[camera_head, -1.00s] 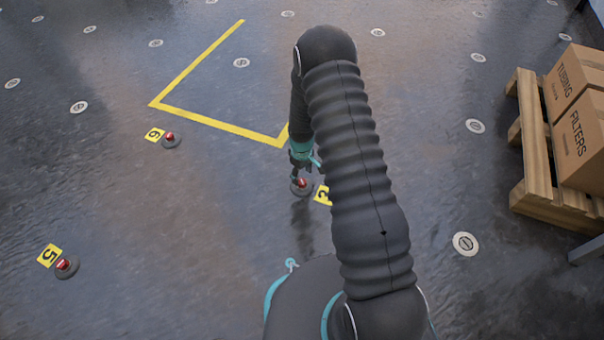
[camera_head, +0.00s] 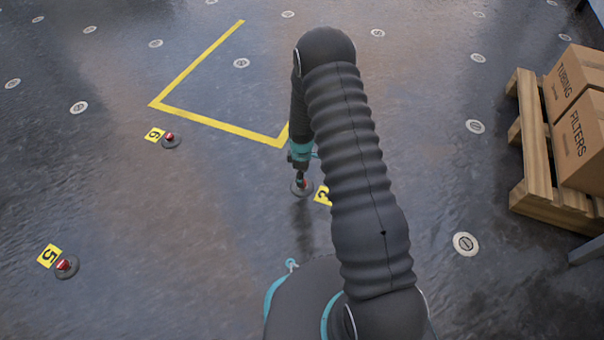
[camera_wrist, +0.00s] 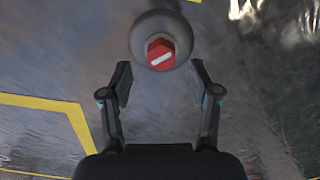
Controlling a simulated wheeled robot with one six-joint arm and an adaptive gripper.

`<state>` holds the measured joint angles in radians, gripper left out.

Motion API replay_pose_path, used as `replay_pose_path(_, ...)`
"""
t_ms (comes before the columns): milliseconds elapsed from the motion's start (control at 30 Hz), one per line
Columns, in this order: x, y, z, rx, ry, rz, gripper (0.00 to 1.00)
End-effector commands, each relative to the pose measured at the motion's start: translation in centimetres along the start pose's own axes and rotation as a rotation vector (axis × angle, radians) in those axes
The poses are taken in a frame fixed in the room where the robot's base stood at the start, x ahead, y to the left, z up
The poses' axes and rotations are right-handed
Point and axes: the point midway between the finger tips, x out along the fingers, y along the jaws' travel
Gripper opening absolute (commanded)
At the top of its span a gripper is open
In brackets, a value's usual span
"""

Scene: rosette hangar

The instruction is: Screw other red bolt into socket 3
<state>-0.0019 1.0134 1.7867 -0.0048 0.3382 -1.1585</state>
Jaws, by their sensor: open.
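A red hex-headed bolt (camera_wrist: 160,55) with a pale slot stands in a round grey socket (camera_wrist: 146,24) in the wrist view. The same socket (camera_head: 296,190) shows below my gripper in the head view, beside a yellow number plate (camera_head: 322,195) whose digit is partly hidden by my arm. My gripper (camera_wrist: 164,76) is open and empty, its fingers apart on either side just short of the bolt in the wrist view. In the head view my gripper (camera_head: 301,178) is directly over this socket and covers most of the bolt.
Red bolts stand in socket 6 (camera_head: 171,145) and socket 5 (camera_head: 68,270) to the left. A yellow floor line (camera_head: 215,122) lies behind. A wooden pallet (camera_head: 537,150) with cartons (camera_head: 578,140) stands at the right. The floor between is clear.

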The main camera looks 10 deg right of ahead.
Motion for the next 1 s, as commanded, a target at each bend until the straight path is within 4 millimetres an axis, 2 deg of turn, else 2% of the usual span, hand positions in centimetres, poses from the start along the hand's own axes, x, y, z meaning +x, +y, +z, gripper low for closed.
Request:
replay_pose_path(200,1.3,-0.2,0.1,0.000,-0.001,-0.002,0.62)
replay_pose_path(667,1.7,-0.2,0.1,0.001,0.000,0.000,0.62)
replay_pose_path(1000,3.1,-0.2,0.1,0.001,0.000,-0.001,0.62)
